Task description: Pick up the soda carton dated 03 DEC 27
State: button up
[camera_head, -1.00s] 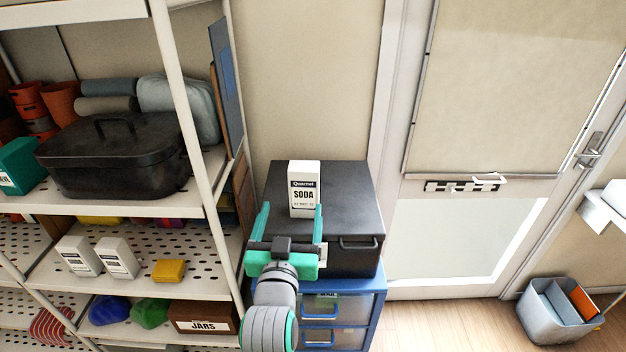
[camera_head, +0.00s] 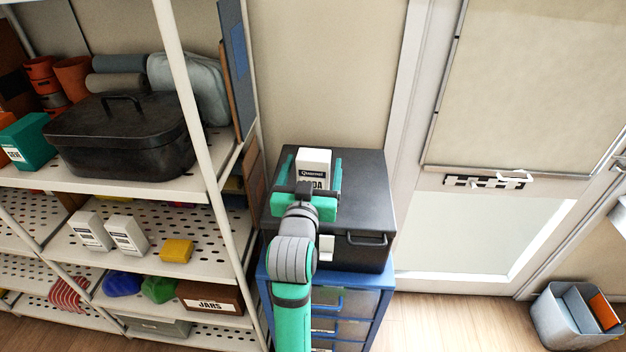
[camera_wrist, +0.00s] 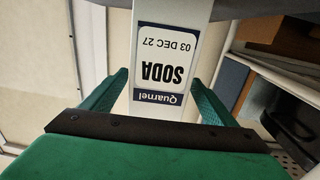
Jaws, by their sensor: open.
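The soda carton (camera_head: 314,163) is white with a dark "Quarnel" band and stands upright on a black box (camera_head: 366,200). In the wrist view the carton (camera_wrist: 166,58) appears upside down, and its label reads "SODA" and "03 DEC 27". My gripper (camera_head: 313,172) is open, with one green finger on each side of the carton. The wrist view shows my gripper's fingers (camera_wrist: 165,95) apart, with the carton between and beyond them. I cannot tell whether either finger touches it. My gripper hides the carton's lower part in the head view.
The black box sits on a blue drawer unit (camera_head: 342,292). A white shelving rack (camera_head: 195,110) stands close on the left, holding two similar white cartons (camera_head: 108,232), a yellow block (camera_head: 176,251) and a black roasting pan (camera_head: 120,140). A door (camera_head: 480,240) is at right.

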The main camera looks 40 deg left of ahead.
jog(key=shift+x, duration=1.85)
jog(key=shift+w+d, duration=0.1)
jog(key=c, duration=1.3)
jog(key=shift+c, duration=0.4)
jog(key=shift+o, duration=0.2)
jog(key=shift+r, duration=0.15)
